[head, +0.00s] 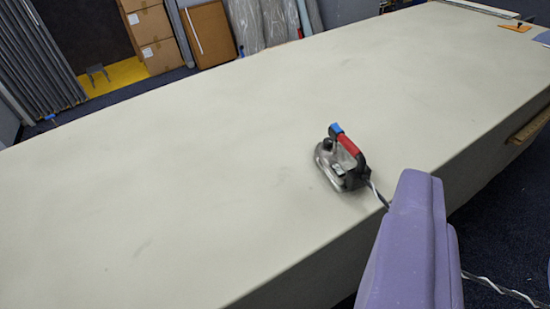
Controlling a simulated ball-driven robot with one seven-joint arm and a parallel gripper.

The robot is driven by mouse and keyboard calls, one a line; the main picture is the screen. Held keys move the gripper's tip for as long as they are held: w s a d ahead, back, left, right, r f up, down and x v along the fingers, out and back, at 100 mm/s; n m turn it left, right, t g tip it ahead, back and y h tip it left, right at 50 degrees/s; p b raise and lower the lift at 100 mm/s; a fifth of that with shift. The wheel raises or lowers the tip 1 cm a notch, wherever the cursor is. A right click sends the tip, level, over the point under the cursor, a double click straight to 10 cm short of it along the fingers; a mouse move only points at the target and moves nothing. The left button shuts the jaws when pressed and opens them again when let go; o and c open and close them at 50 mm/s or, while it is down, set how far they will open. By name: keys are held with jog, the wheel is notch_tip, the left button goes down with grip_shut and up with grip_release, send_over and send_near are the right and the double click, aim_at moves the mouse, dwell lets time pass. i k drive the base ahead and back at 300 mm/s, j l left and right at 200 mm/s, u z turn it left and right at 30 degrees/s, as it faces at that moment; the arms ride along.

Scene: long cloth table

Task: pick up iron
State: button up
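The iron (342,160) stands on the pale cloth table, near its right-hand long edge. It has a metal body with a dark rear part. Its red and black handle has a blue tip and is on top. A twisted light and dark cord leaves its rear and runs over the table edge. The cord passes behind a purple padded shape and shows again at lower right (500,290). Nothing is seen touching the iron's handle.
The table top (180,180) is clear around and left of the iron. Small flat items, one orange (516,28), lie at the far right end. Cardboard boxes (152,35) stand beyond.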

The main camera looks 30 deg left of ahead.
aim_at(345, 166)
jog(key=u, duration=0.25)
jog(key=i+l+u, duration=0.3)
jog(key=i+l, duration=0.3)
jog(key=i+l+u, duration=0.15)
jog(key=i+l, duration=0.15)
jog(key=i+l+u, duration=0.15)
jog(key=i+l, duration=0.15)
jog(key=i+l+u, duration=0.15)
jog(key=l, duration=0.35)
jog(key=i+l+u, duration=0.15)
jog(key=i+l, duration=0.15)
jog(key=l, duration=0.15)
jog(key=i+l+u, duration=0.2)
jog(key=l, duration=0.25)
